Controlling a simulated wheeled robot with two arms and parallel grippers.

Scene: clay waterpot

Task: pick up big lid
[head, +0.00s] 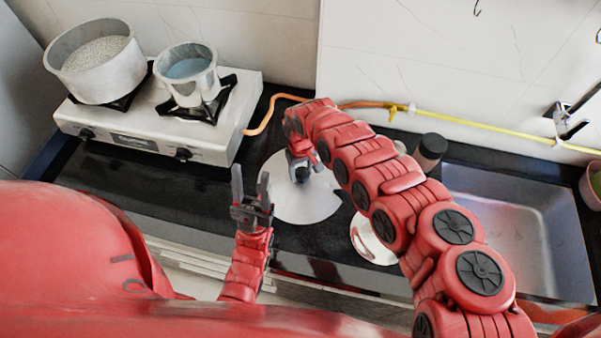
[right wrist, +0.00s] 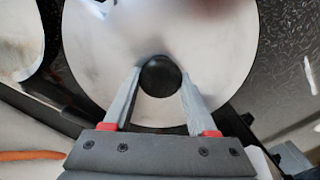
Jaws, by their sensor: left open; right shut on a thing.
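The big lid (head: 312,205) is a wide, pale metal disc over the dark counter, right of the stove. It fills much of the right wrist view (right wrist: 100,65), with a round black knob (right wrist: 160,76) in its middle. My right gripper (right wrist: 160,80) is shut on this knob, one finger on each side. In the head view the right gripper (head: 299,168) is partly hidden by its arm. I cannot tell whether the lid touches the counter. My left gripper (head: 251,183) is open and empty, left of the lid near the counter's front.
A smaller shiny lid (head: 368,242) lies right of the big lid, partly behind my right arm. A big pot (head: 100,75) and a smaller pot (head: 188,80) stand on the stove (head: 215,140). A dark-topped jar (head: 430,150) stands beside the sink (head: 520,230).

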